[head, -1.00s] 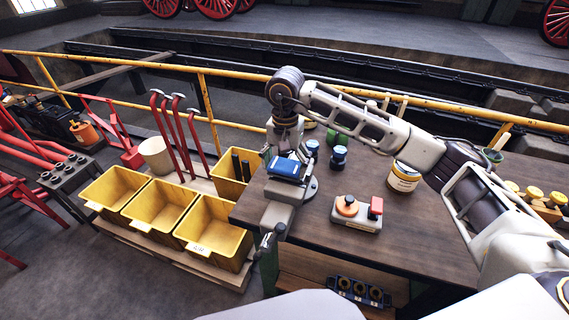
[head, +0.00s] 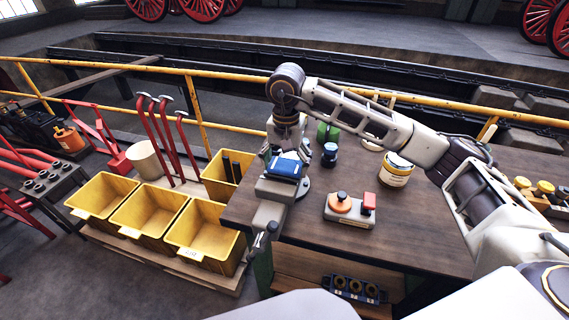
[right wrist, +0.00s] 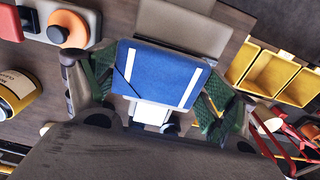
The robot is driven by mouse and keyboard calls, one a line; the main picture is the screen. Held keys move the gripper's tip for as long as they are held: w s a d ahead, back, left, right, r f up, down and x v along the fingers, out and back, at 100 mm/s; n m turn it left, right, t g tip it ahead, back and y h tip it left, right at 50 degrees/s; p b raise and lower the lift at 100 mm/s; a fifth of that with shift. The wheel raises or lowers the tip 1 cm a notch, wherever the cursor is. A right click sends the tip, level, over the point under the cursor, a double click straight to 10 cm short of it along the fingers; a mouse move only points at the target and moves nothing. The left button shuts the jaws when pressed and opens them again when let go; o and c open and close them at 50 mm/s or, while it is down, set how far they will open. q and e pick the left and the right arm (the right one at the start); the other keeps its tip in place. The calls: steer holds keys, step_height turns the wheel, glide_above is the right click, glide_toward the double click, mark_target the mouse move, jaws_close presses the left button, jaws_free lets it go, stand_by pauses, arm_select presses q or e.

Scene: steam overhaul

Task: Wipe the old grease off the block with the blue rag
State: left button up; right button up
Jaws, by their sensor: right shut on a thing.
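My right gripper (head: 285,155) points down over the grey vise (head: 268,213) at the table's left edge. It is shut on the blue rag (head: 284,168), which has white stripes in the right wrist view (right wrist: 160,75). The rag lies between the two green-padded fingers, at the vise's top. A pale surface (right wrist: 150,113) shows just beside the rag in the right wrist view; I cannot tell whether it is the block. The block and any grease on it are not clearly visible, perhaps hidden by rag and gripper. My left gripper is not in view.
On the dark wooden table (head: 420,225) stand a control box (head: 350,212) with orange and red knobs, a yellow-labelled tin (head: 396,170) and a small dark blue jar (head: 330,155). Yellow bins (head: 150,215) stand on the left. A yellow rail (head: 230,78) runs behind.

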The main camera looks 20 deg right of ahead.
mark_target(275, 163)
steer(key=shift+a+f, duration=0.15)
steer(key=shift+a, duration=0.05)
steer(key=shift+w+a+b, duration=0.35)
steer(key=shift+w+a, duration=0.5)
steer(key=shift+a, duration=0.25)
steer(key=shift+r, duration=0.25)
steer(key=shift+s+d+r+p, duration=0.2)
steer(key=shift+r+p, duration=0.25)
steer(key=shift+r, duration=0.7)
steer(key=shift+s+d+r+p, duration=0.1)
steer(key=shift+d+r+p, duration=0.25)
steer(key=shift+r, duration=0.8)
steer(key=shift+s+d+r+p, duration=0.15)
steer(key=shift+r+p, duration=0.35)
steer(key=shift+r, duration=0.65)
